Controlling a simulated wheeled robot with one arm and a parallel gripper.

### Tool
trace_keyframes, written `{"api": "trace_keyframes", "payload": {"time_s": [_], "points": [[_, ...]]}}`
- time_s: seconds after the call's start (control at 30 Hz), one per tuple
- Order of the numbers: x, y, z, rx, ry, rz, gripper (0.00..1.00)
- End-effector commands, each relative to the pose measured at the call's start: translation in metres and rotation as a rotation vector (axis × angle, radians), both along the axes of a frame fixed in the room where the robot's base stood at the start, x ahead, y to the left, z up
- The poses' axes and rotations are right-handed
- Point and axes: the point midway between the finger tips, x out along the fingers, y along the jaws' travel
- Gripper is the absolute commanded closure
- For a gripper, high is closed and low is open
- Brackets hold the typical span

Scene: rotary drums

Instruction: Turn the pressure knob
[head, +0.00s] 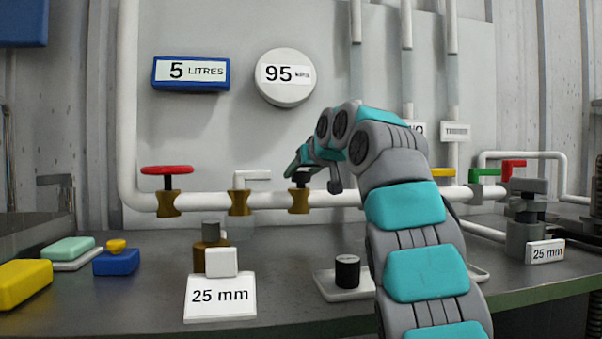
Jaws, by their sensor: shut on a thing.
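My gripper (302,170) is at the pipe on the back panel, under the round gauge reading 95 (285,77). It is shut on the dark knob on top of a brass valve (298,201); the arm and fingers hide most of that knob. The valve sits on the white horizontal pipe, upright. No label naming the pressure knob is legible. A separate black ribbed knob (347,272) stands on a white plate on the bench, apart from my gripper.
Left along the pipe are a red-handled valve (167,171) and a white-lever valve (239,200). Yellow, green and red handles are to the right. Coloured blocks lie at left. My arm covers the centre right.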

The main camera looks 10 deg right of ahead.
Motion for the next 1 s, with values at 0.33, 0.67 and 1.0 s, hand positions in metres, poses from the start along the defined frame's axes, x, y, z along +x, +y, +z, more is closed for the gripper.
{"api": "trace_keyframes", "payload": {"time_s": [0.33, 0.67, 1.0], "points": [[0.0003, 0.0015, 0.0024, 0.0, 0.003, -0.121, 0.97], [-0.0005, 0.0009, 0.0013, -0.001, -0.002, -0.181, 0.98], [-0.0003, 0.0007, 0.0007, -0.001, -0.002, -0.181, 0.34]]}}
